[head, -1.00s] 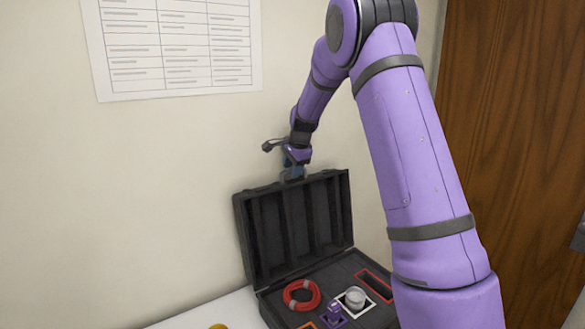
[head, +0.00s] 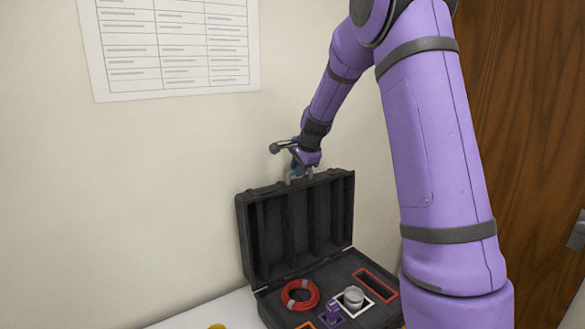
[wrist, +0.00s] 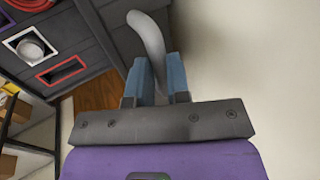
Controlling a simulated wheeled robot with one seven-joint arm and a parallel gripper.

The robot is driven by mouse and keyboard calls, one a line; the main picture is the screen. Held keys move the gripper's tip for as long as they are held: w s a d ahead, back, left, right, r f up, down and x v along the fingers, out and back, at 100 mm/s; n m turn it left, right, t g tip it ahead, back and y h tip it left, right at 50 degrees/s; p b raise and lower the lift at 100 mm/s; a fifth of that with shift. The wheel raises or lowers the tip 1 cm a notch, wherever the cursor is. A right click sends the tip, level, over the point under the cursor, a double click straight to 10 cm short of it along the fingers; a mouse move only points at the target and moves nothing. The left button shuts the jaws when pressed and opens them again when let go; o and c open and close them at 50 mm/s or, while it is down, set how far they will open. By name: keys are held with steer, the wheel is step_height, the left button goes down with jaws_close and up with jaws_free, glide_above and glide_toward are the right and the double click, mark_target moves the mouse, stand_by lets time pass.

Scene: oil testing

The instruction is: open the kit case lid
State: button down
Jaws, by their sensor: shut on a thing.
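The black kit case (head: 330,275) lies on a white surface with its lid (head: 295,228) standing up, roughly upright and close to the wall. My gripper (head: 300,172) is at the lid's top edge. In the wrist view, the two blue fingers of my gripper (wrist: 157,75) are closed around a curved grey handle (wrist: 148,38) on the lid. In the case base are a coiled red hose (head: 300,294), a purple item (head: 332,314) and a round grey-white jar (head: 354,296). My arm covers part of the case's right side.
The pale wall (head: 150,200) is just behind the lid, with a printed chart (head: 180,45) above. A yellow item (head: 217,326) shows at the bottom edge. A brown wooden door (head: 530,130) is at right.

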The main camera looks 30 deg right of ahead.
mark_target(305, 186)
steer(key=shift+s+r, duration=0.1)
steer(key=shift+s, duration=1.45)
steer(key=c, duration=1.1)
jaws_free()
steer(key=shift+r, duration=0.1)
steer(key=v, duration=1)
steer(key=shift+r, duration=0.25)
steer(key=shift+s, duration=0.15)
